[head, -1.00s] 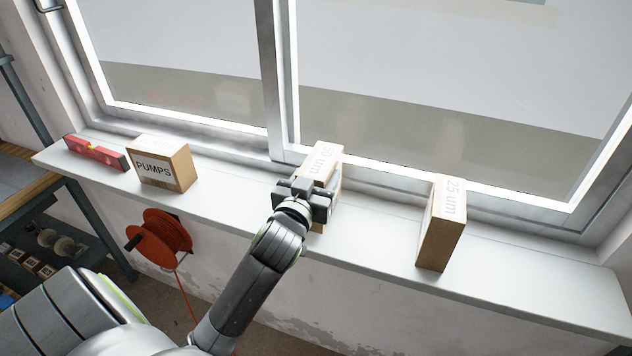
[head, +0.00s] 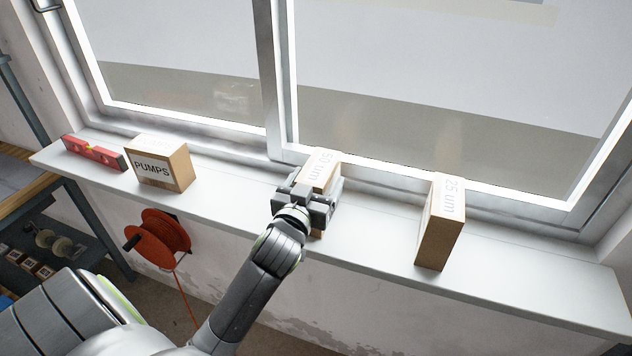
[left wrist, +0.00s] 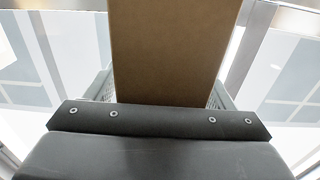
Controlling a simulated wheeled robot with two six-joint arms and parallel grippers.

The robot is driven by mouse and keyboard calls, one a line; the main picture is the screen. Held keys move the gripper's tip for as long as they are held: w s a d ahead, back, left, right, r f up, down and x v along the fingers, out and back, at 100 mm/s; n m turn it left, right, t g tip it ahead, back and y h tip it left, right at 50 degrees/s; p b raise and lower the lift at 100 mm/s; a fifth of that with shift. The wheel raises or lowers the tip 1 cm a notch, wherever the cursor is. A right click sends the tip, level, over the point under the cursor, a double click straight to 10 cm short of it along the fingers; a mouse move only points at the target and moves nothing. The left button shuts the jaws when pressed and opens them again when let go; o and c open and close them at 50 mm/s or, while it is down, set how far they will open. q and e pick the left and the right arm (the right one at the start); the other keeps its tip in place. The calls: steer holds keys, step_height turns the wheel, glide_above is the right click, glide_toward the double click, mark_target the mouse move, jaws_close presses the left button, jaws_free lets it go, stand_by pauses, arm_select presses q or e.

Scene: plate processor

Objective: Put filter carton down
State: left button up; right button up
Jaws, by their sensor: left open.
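The filter carton (head: 322,166), a brown box with a pale top marked "50 um", stands upright at the window sill (head: 240,207), just right of the window's middle post. My left gripper (head: 310,192) is around it from the front, one finger on each side, and the jaws are open. In the left wrist view the carton's plain brown face (left wrist: 172,50) fills the middle between the fingers. The gripper hides most of the carton's front and its lower part, so its contact with the sill is hard to see. My right gripper is not in view.
On the sill, a second filter carton marked "25 um" (head: 440,235) stands to the right, a "PUMPS" box (head: 160,168) to the left, and a red spirit level (head: 92,152) at the far left. A red reel (head: 160,237) hangs below. Clear sill lies either side of the gripper.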

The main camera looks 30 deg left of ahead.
arm_select(q)
steer(key=b+v, duration=0.1)
steer(key=v, duration=1.1)
steer(key=shift+r, duration=0.2)
